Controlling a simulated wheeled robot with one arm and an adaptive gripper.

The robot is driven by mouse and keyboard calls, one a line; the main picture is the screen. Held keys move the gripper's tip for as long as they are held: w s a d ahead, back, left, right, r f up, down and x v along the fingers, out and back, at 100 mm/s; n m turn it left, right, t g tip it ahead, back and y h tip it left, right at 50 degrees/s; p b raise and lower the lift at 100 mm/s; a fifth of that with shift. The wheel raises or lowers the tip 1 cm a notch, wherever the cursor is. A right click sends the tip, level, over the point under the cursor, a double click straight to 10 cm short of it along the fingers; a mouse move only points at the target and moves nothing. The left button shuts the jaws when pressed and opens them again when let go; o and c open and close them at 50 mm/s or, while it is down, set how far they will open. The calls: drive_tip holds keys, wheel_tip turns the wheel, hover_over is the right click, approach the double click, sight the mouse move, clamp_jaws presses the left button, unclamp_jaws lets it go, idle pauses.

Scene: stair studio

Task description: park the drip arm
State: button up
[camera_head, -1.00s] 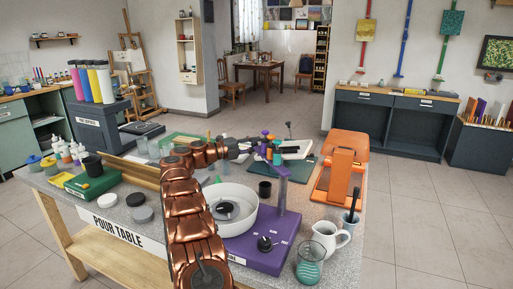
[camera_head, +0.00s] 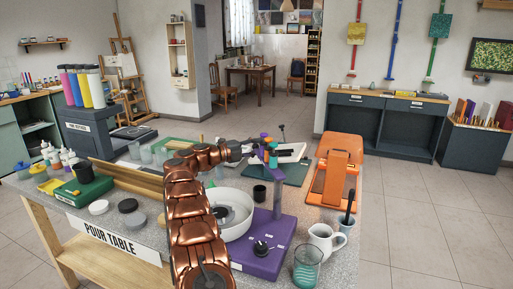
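A white round basin (camera_head: 232,228) with a dark disc inside stands left of the post, partly hidden by my copper arm. My gripper (camera_head: 250,149) is at the drip arm's upper end, overlapping it in the picture. Its fingers are small and dark, so I cannot tell whether they touch or grip it.
An orange stand (camera_head: 334,185), white jug (camera_head: 324,239) and glass (camera_head: 306,268) occupy the pour table's (camera_head: 143,217) right side. Green scale (camera_head: 84,189), lids and bottles lie left. Open floor is right.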

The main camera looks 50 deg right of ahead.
drive_tip(key=shift+o, duration=1)
drive_tip(key=shift+w+a, duration=0.1)
drive_tip(key=shift+a, duration=0.15)
drive_tip(key=v, duration=1.1)
drive_tip(key=shift+a, duration=0.35)
drive_tip(key=shift+w, duration=0.2)
